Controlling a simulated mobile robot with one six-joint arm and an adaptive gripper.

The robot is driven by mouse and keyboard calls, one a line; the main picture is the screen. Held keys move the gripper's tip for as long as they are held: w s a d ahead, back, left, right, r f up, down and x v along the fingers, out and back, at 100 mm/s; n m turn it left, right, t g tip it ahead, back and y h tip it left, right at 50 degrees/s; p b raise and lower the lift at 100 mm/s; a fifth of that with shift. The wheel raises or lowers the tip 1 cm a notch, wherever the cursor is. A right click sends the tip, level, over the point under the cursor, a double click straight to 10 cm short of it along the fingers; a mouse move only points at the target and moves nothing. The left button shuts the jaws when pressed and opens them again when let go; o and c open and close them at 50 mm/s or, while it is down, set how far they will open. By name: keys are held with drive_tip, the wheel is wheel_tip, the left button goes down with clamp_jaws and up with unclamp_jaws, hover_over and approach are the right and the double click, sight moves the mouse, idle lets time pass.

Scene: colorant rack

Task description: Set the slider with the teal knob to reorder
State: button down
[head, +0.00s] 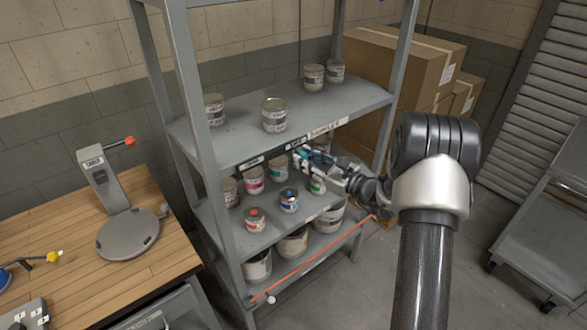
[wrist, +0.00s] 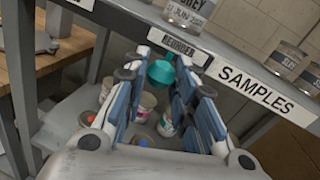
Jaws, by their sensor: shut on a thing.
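The teal knob (wrist: 160,71) shows in the wrist view between the fingertips of my gripper (wrist: 163,68), which is shut on it.
The SAMPLES label (wrist: 255,87) is right of REORDER on the shelf edge. Paint cans, such as a grey one (head: 274,115), stand on the shelves above and below. An orange-red bar (head: 315,258) crosses low in front. A wooden bench (head: 60,255) stands left, cardboard boxes (head: 400,65) behind.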

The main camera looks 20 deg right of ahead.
drive_tip(key=shift+w+d, duration=0.1)
drive_tip(key=shift+d, duration=0.25)
drive_tip(key=c, duration=1.3)
unclamp_jaws()
drive_tip(key=shift+d, duration=0.1)
drive_tip(key=v, duration=1.2)
